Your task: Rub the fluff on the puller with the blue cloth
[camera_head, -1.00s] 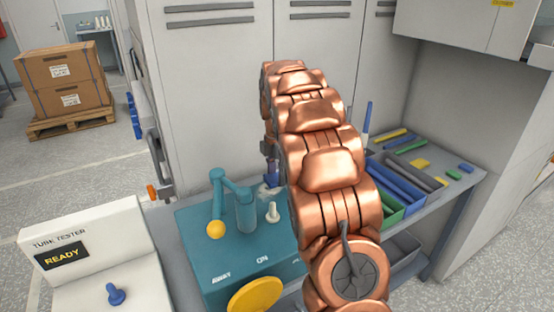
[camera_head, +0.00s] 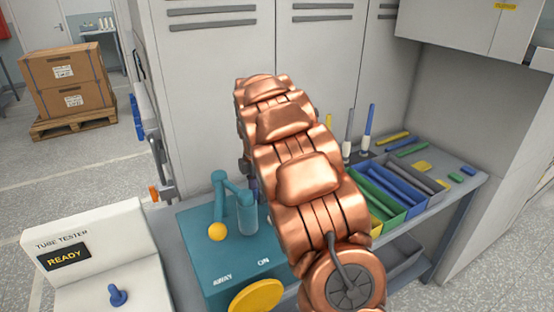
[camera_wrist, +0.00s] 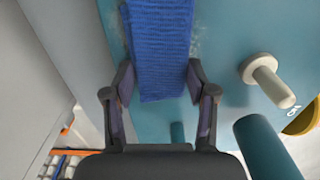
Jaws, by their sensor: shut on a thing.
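The puller (camera_head: 205,262) is the teal box with a bent teal lever, a yellow ball knob and the words AWAY and ON. In the wrist view its teal top (camera_wrist: 225,25) fills most of the picture. My gripper (camera_wrist: 160,82) is shut on the blue cloth (camera_wrist: 160,45), a ribbed strip that reaches up past the fingertips over the puller top. Pale fluff (camera_wrist: 196,42) shows beside the cloth's right edge, and the cloth covers part of it. I cannot tell whether the cloth touches the surface. In the head view my arm hides the cloth and fluff.
A pale peg (camera_wrist: 265,72) stands on the puller to the right of the cloth. The teal post (camera_head: 248,215) is near my gripper. The tube tester (camera_head: 88,240) is at left. Bins of coloured tubes (camera_head: 408,212) are at right, and lockers stand behind.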

